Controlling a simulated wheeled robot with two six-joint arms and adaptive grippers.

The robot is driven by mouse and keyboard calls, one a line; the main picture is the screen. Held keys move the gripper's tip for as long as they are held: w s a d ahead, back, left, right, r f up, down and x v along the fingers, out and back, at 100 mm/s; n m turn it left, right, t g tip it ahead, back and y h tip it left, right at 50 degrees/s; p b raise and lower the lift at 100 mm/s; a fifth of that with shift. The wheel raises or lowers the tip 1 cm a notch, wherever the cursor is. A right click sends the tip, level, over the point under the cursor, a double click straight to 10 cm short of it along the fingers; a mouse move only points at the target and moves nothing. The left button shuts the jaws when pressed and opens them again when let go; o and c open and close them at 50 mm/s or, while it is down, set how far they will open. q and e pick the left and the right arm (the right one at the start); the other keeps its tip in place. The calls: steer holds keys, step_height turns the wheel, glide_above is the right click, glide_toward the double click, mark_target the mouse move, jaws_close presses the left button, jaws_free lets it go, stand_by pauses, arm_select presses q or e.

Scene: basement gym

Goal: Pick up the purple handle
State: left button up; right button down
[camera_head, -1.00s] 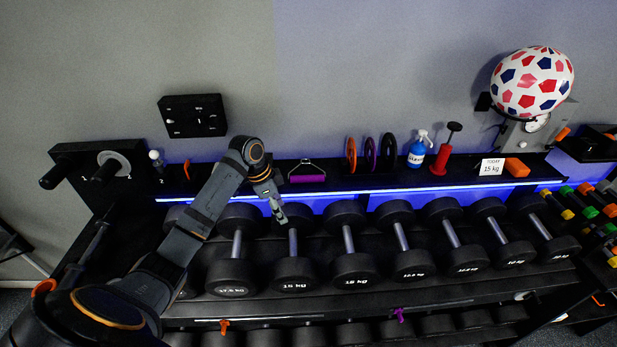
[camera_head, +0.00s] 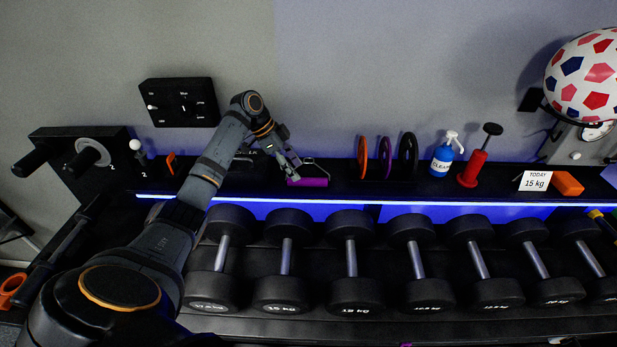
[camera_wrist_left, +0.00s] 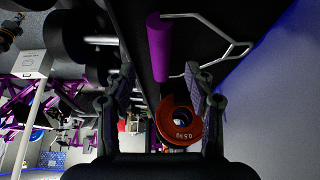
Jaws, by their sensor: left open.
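The purple handle (camera_head: 311,182) is a short cylinder on a bent metal frame. It lies on the black shelf above the dumbbells. My left gripper (camera_head: 291,170) is open at the handle's left end in the head view. In the left wrist view the handle (camera_wrist_left: 157,45) lies ahead, its near end between the lines of my two open fingers (camera_wrist_left: 160,80). The metal frame (camera_wrist_left: 222,40) reaches out to the right there. I cannot tell whether a finger touches the handle. My right gripper is in neither view.
Upright orange, purple and black discs (camera_head: 386,157) stand right of the handle. Then come a blue cleaner bottle (camera_head: 442,159) and a red pump (camera_head: 474,168). A row of dumbbells (camera_head: 352,260) sits below. The wall is close behind the shelf.

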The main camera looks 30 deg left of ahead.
mark_target(303, 178)
arm_select(q)
steer(key=shift+w+d+f, duration=0.1)
steer(key=shift+d+f, duration=0.05)
steer(key=shift+f, duration=0.05)
steer(key=shift+w+d+f+p, duration=0.1)
steer(key=shift+d+f+p, duration=0.2)
steer(key=shift+p, duration=0.4)
steer(key=p+x, duration=0.1)
steer(key=x, duration=0.2)
steer(key=shift+w+d+f+p, duration=0.1)
steer(key=shift+w+f+p, duration=0.1)
steer(key=shift+f+p, duration=0.15)
steer(key=shift+w+f, duration=0.1)
steer(key=shift+f, duration=0.05)
steer(key=shift+c, duration=0.3)
steer(key=c, duration=0.4)
jaws_close()
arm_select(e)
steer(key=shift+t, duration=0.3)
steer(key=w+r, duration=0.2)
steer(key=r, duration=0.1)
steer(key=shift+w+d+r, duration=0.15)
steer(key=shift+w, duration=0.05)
